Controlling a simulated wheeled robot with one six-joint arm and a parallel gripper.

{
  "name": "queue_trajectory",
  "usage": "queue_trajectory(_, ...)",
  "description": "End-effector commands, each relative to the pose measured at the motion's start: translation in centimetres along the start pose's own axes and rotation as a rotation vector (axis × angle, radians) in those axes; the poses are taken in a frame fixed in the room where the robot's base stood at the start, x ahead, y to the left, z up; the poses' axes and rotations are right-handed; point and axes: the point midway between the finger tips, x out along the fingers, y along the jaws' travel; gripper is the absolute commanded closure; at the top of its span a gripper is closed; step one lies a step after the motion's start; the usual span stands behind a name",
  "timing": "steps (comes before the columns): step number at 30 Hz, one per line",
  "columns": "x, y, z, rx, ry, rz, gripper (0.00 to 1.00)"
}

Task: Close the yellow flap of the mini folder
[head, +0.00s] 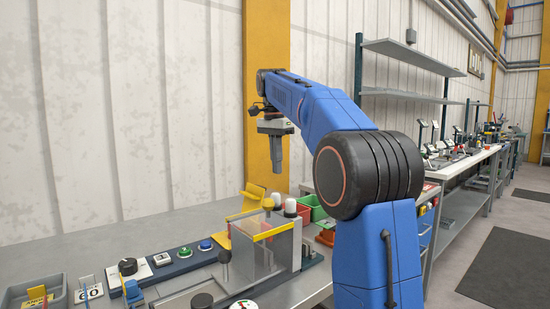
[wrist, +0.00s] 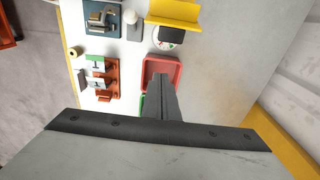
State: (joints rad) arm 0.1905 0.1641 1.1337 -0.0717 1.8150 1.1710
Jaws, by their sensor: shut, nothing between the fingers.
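The yellow flap (head: 252,198) stands raised at a slant behind the clear guard in the head view. It also shows at the top of the wrist view as a bent yellow plate (wrist: 174,14). The rest of the folder is largely hidden in the head view by the clear guard and its yellow top edge. My gripper (head: 278,171) points down, well above the bench and slightly to the right of the flap in the head view. Its fingers (wrist: 161,80) are together and empty in the wrist view, over the red bin and apart from the flap.
A clear guard (head: 269,252) with a yellow edge stands in front of the flap. White-capped posts (head: 290,207) stand close by. A green bin (head: 307,202) and a red bin (wrist: 176,65) lie near. Buttons (head: 205,245) line the bench. The grey bench beyond is bare.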

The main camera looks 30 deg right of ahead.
Motion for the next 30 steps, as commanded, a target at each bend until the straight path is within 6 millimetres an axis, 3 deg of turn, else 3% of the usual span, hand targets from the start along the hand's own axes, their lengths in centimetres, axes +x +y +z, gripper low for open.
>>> queue_trajectory(9, 5.7, 0.1, 0.1, -0.001, -0.001, 0.002, 1.0)
queue_trajectory(18, 4.4, 0.0, 3.4, -0.004, 0.0, 0.0, 1.0)
queue_trajectory(30, 4.2, 0.0, 3.8, -0.001, 0.0, 0.0, 1.0)
